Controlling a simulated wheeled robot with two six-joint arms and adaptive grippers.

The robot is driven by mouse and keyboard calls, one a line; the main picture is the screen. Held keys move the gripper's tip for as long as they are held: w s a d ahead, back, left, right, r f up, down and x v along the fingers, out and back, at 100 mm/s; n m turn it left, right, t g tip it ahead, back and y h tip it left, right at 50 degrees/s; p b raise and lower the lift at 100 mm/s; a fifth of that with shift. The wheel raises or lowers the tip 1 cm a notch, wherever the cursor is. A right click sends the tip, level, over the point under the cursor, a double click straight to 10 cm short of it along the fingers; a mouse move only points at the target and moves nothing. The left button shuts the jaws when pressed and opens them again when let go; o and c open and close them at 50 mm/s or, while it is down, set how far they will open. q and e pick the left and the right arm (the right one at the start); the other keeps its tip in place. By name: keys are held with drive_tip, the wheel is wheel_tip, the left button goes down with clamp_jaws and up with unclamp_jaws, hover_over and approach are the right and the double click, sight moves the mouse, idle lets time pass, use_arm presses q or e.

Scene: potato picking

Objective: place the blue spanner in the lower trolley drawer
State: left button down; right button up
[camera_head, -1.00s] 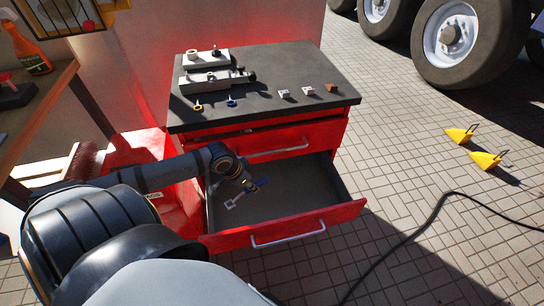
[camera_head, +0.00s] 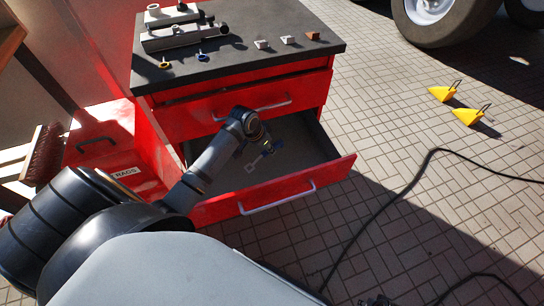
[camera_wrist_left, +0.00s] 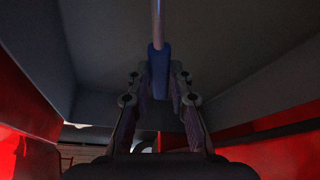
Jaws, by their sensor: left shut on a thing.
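The blue spanner (camera_wrist_left: 158,62) is between my left gripper's fingers in the wrist view, its blue part at the fingertips and its pale shaft pointing away. My left gripper (camera_head: 257,149) is shut on it. In the head view, the spanner's light grey end (camera_head: 250,167) shows below the gripper. They are over or inside the open lower trolley drawer (camera_head: 330,173); how far above its floor I cannot tell. The drawer is pulled out and its dark interior looks empty where visible. My arm hides part of it.
The upper drawer (camera_head: 225,104) is nearly shut, just above my arm. The dark trolley top (camera_head: 270,40) holds a grey vice-like fixture (camera_head: 180,35), small ringed pieces and several small blocks. A black cable (camera_head: 425,165) and yellow wheel chocks (camera_head: 467,116) are on the paving at right.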

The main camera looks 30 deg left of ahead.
sight(272, 161)
use_arm(q)
drive_tip(key=shift+w+d+f+b, duration=0.2)
drive_tip(key=shift+w+f, duration=0.15)
drive_tip(key=shift+f, duration=0.15)
drive_tip(key=shift+w+d+f+b, duration=0.1)
drive_tip(key=shift+w+d+f, duration=0.1)
drive_tip(key=shift+w+f, duration=0.25)
wheel_tip(272, 161, down, 3)
drive_tip(key=shift+f+b, duration=0.1)
drive_tip(key=shift+b, duration=0.6)
use_arm(e)
wheel_tip(272, 161, up, 6)
drive_tip(key=w+a, duration=0.1)
drive_tip(key=w, duration=0.1)
drive_tip(key=shift+a+r, duration=0.2)
drive_tip(key=shift+a, duration=0.2)
use_arm(q)
drive_tip(key=c, duration=1.2)
unclamp_jaws()
drive_tip(key=shift+f, duration=0.1)
